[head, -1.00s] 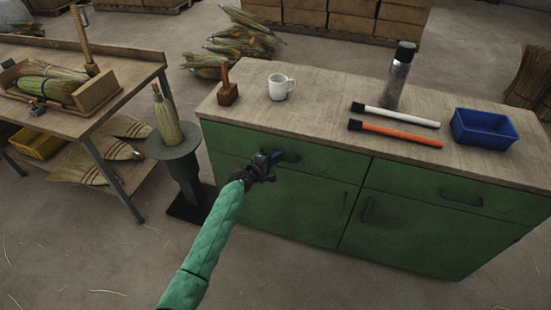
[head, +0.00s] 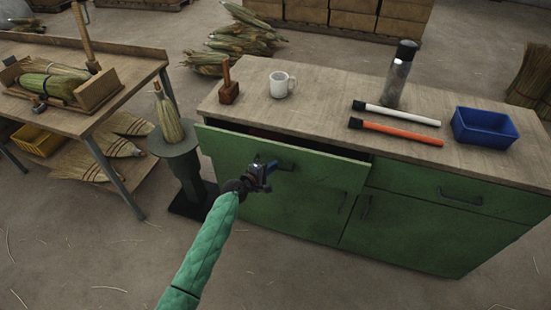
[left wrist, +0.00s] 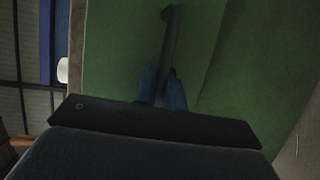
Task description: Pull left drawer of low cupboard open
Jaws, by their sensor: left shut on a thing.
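The low green cupboard (head: 290,215) has a wooden top. Its left drawer (head: 320,169) stands partly pulled out, with a dark gap showing behind its front. Something reddish shows faintly inside. My left gripper (head: 271,166) is shut on the drawer's dark handle (head: 287,167). In the left wrist view the blue fingertips (left wrist: 162,88) close around the handle bar (left wrist: 171,42) against the green drawer front. The right drawer (head: 450,193) is shut. My right gripper is not in view.
On the top stand a wooden block tool (head: 228,88), a white mug (head: 281,85), a dark-capped bottle (head: 398,78), white and orange rods (head: 395,132) and a blue bin (head: 485,128). A round stand (head: 176,143) is left of the cupboard. The floor in front is clear.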

